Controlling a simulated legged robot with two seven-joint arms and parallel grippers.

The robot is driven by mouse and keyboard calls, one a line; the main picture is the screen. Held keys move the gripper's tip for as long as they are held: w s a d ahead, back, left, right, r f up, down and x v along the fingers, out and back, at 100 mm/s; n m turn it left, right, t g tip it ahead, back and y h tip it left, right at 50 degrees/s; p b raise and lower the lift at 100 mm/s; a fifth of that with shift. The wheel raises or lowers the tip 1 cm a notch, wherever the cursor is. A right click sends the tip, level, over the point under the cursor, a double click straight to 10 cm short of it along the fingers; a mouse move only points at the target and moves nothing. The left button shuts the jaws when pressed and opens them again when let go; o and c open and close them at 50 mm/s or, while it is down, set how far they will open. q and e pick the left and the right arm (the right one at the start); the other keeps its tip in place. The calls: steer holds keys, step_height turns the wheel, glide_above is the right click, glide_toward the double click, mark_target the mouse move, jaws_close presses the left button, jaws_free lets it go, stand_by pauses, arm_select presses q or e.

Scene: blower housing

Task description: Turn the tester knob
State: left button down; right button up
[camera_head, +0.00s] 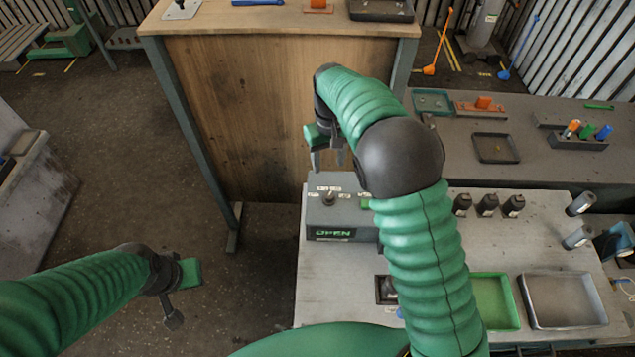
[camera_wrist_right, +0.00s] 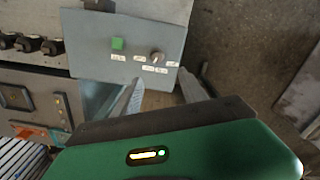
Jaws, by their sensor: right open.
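The tester (camera_head: 318,222) is a grey box on the light workbench, with a green "OPEN" display on its front. Its small knob (camera_head: 329,198) stands on the top face among white labels. In the right wrist view the knob (camera_wrist_right: 156,57) sits beside a green button (camera_wrist_right: 118,43). My right gripper (camera_head: 328,160) is above and behind the tester top, fingers pointing down, open and empty. In the wrist view its fingers (camera_wrist_right: 162,92) are apart, with the knob beyond the gap and not touched. My left gripper (camera_head: 182,298) hangs over the floor at lower left; its jaw opening is unclear.
My right arm covers part of the bench and the tester's right side. A green tray (camera_head: 494,302), a grey tray (camera_head: 565,300) and several dark cylinders (camera_head: 487,205) are on the bench. A tall wooden-panelled table (camera_head: 240,110) stands behind.

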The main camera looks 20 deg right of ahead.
mark_target(329, 194)
steer(key=f+p, duration=0.1)
steer(key=f, duration=0.4)
steer(key=f+p, duration=0.2)
steer(key=f, duration=0.2)
steer(key=w+d+f+p, duration=0.1)
steer(key=f, duration=0.4)
steer(key=shift+d+f, duration=0.1)
steer(key=shift+f, duration=0.25)
steer(key=shift+s+f+p, duration=0.25)
steer(key=shift+p, duration=0.05)
steer(key=shift+s+a, duration=0.35)
steer(key=shift+w+d+f, duration=0.2)
steer(key=shift+w+f, duration=0.1)
steer(key=shift+w, duration=0.05)
steer(key=c, duration=0.6)
steer(key=shift+d, duration=0.1)
steer(key=c, duration=0.5)
arm_select(q)
steer(key=r, duration=0.5)
steer(key=shift+d, duration=0.4)
arm_select(e)
steer(key=shift+r, duration=0.1)
